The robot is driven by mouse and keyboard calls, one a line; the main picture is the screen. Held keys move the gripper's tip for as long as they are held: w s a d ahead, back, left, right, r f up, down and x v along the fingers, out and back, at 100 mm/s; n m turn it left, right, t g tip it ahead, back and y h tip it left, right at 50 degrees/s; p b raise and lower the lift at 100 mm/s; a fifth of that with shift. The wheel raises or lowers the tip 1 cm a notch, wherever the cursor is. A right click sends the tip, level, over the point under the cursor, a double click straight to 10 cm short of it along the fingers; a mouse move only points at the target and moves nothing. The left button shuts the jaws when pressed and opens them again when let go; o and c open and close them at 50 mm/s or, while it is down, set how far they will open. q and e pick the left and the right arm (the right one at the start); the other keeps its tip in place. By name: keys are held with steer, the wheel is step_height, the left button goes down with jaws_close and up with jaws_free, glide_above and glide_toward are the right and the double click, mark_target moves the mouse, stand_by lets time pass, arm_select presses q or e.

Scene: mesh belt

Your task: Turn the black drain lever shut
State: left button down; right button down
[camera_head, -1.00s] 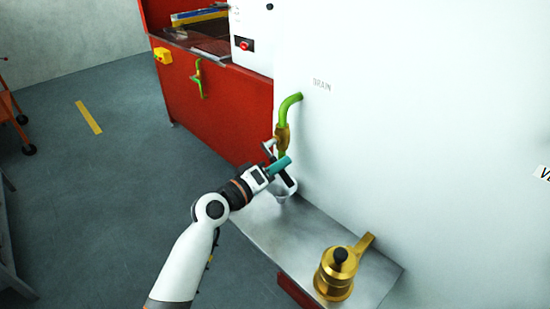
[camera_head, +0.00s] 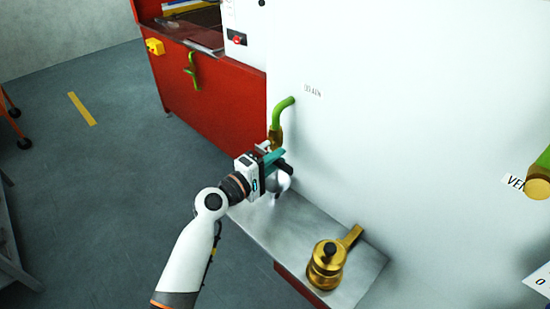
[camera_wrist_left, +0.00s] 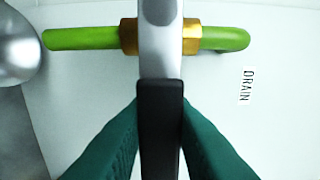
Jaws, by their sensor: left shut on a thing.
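The drain pipe (camera_head: 283,108) is green with a brass valve body (camera_head: 275,138), coming out of the white wall under the word DRAIN. In the left wrist view the black lever grip (camera_wrist_left: 160,120) stands between the teal fingers of my left gripper (camera_wrist_left: 160,150), with its silver shank (camera_wrist_left: 160,50) crossing the brass valve (camera_wrist_left: 128,37). My left gripper (camera_head: 275,161) is shut on the black lever in the head view, just below the valve. The lever's dark end (camera_head: 287,168) shows past the fingers. My right gripper is not in view.
A silvery rounded vessel (camera_head: 278,183) stands below the pipe on the metal shelf (camera_head: 262,222). A brass can with a black knob (camera_head: 326,265) stands farther along the shelf. A red cabinet (camera_head: 215,100) is behind. Open floor lies to the left.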

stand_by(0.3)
arm_select(q)
steer(key=c, duration=1.2)
jaws_free()
steer(key=shift+c, duration=0.2)
steer(key=shift+a, duration=0.1)
steer(key=b+v, duration=0.2)
steer(key=v, duration=1)
